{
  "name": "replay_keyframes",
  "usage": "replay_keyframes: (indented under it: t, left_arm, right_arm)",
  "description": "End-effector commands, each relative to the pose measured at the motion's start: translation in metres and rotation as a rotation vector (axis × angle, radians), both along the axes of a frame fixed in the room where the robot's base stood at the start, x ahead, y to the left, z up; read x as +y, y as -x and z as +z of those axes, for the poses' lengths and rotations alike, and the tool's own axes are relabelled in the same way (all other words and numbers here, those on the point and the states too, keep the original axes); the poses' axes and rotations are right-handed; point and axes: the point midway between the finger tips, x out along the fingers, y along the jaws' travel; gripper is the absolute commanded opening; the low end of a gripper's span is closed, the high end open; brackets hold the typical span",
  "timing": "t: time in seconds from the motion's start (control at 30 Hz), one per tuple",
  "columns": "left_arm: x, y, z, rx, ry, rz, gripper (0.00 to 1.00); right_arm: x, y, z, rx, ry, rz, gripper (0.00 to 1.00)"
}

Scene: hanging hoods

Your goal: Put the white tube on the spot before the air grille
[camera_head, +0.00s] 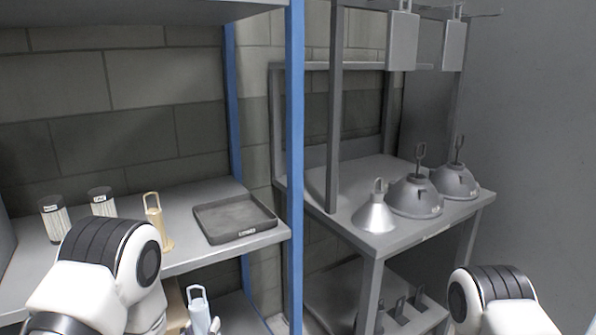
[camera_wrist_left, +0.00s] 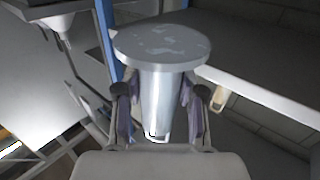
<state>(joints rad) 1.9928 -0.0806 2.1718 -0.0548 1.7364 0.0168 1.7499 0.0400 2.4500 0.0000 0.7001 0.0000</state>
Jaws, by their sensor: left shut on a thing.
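The white tube (camera_wrist_left: 163,95) is between the fingers of my left gripper (camera_wrist_left: 160,108), which is shut on it. In the left wrist view, which looks upside down, the tube has a wide round plate at its end and a small loop at the other end. In the head view a pale tube with a loop on top (camera_head: 198,312) shows upright at the bottom edge, beside my left arm, below the left shelf's front edge. The left fingers are hardly visible there. My right arm shows at the bottom right, but its gripper is out of view. I cannot make out the air grille or the spot.
The left shelf (camera_head: 183,258) holds a beige tube (camera_head: 157,222), two dark-lidded cylinders (camera_head: 53,219) and a dark tray (camera_head: 235,219). A blue post (camera_head: 294,160) stands at its right. The grey table (camera_head: 398,238) holds a cone (camera_head: 375,214) and two domed hoods (camera_head: 416,197).

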Motion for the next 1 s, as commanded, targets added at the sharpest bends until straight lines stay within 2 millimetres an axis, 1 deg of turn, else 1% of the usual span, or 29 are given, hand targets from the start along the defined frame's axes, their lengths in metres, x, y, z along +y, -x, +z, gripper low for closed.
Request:
replay_keyframes:
  t: [0.03,0.1,0.2,0.23,0.33,0.43,0.53,1.0]
  left_arm:
    - [-0.002,-0.001,0.018,0.0,-0.002,0.019,0.0]
    - [-0.003,-0.002,0.023,-0.002,-0.001,0.056,0.0]
    - [-0.005,-0.002,0.025,-0.01,0.004,0.097,0.0]
    - [-0.005,-0.002,0.025,-0.012,0.005,0.107,0.0]
    - [-0.006,0.005,0.025,-0.014,0.008,0.124,0.0]
    - [-0.006,0.027,0.032,-0.013,0.008,0.127,0.0]
    - [-0.006,0.041,0.04,-0.015,0.007,0.128,0.0]
    - [-0.005,0.042,0.041,-0.017,0.008,0.128,0.0]
  right_arm:
    - [0.0,0.0,0.028,0.0,0.0,0.0,0.4]
    - [0.0,0.0,0.047,0.0,0.0,0.0,0.4]
    - [0.0,0.0,0.065,-0.001,0.0,0.0,0.4]
    - [0.0,0.0,0.067,-0.001,0.0,0.0,0.4]
    - [0.0,0.0,0.069,0.0,0.0,0.0,0.4]
    - [0.0,0.0,0.066,0.0,0.0,0.0,0.4]
    - [0.0,0.0,0.065,0.0,0.0,0.0,0.4]
    - [0.0,0.0,0.066,0.0,0.0,0.0,0.4]
